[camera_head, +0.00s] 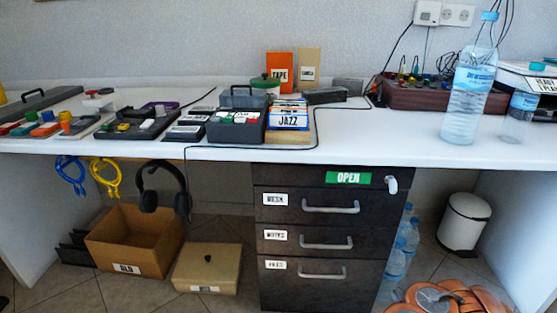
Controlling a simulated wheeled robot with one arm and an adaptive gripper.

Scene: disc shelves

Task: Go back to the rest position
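My gripper is not in view. No fingertips show, so I cannot see whether it is open or holding anything. The white desk (390,152) runs across the whole view. A dark drawer cabinet (376,240) stands under its middle with its drawers shut. A green OPEN label (348,178) is on its top part.
On the desk are a dark disc box (236,128), a JAZZ card stack (290,120) and a large water bottle (468,100). Below are an open cardboard box (125,265), a closed box (207,273), hanging headphones (149,200) and a white bin (463,225).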

